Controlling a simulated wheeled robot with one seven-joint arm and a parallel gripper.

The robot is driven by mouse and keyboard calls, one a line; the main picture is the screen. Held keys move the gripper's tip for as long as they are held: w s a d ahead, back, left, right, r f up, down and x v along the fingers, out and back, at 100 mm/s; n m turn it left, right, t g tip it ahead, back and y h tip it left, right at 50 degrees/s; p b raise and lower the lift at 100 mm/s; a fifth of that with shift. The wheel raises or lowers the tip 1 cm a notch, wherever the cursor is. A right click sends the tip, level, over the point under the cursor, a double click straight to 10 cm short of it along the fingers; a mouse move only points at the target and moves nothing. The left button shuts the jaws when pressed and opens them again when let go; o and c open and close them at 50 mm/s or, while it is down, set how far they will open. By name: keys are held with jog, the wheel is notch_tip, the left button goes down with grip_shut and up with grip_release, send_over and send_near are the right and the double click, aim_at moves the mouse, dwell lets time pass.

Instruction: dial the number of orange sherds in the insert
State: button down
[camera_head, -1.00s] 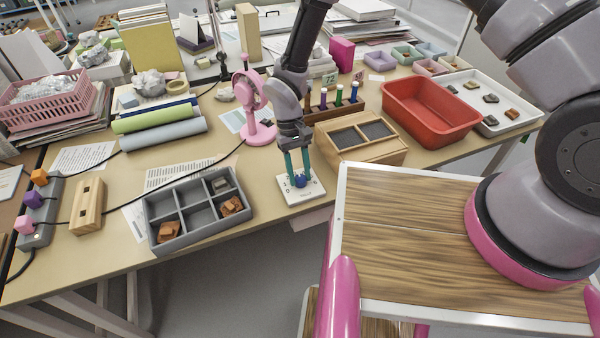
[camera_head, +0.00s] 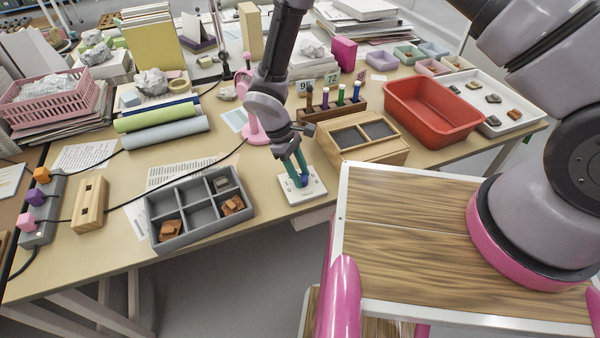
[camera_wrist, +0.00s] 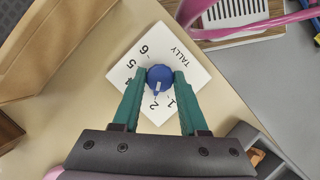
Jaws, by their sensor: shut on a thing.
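The white tally plate (camera_head: 314,195) lies on the table. In the wrist view (camera_wrist: 196,65) it shows TALLY and numbers around a blue knob (camera_wrist: 159,75). The knob's white mark points down, close to the 2. My gripper (camera_head: 301,178) is shut on the knob, its green fingers on both sides; it also shows in the wrist view (camera_wrist: 159,82). The grey insert (camera_head: 191,216) has six compartments. Orange-brown sherds (camera_head: 170,229) lie in its front left compartment and more (camera_head: 233,205) in the front right one. A grey sherd (camera_head: 222,184) lies back right.
A wooden box (camera_head: 366,155) with two dark recesses stands right of the plate. A pink stand (camera_head: 255,132) is behind it. A red bin (camera_head: 432,108) and a white tray (camera_head: 520,118) with sherds are farther right. A wooden block (camera_head: 90,204) stands left of the insert.

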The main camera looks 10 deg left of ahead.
dwell(0.5)
jog(key=shift+c, duration=2.2)
grip_release()
jog(key=v, duration=1)
jog(key=shift+r, duration=0.4)
jog(key=shift+a, duration=0.1)
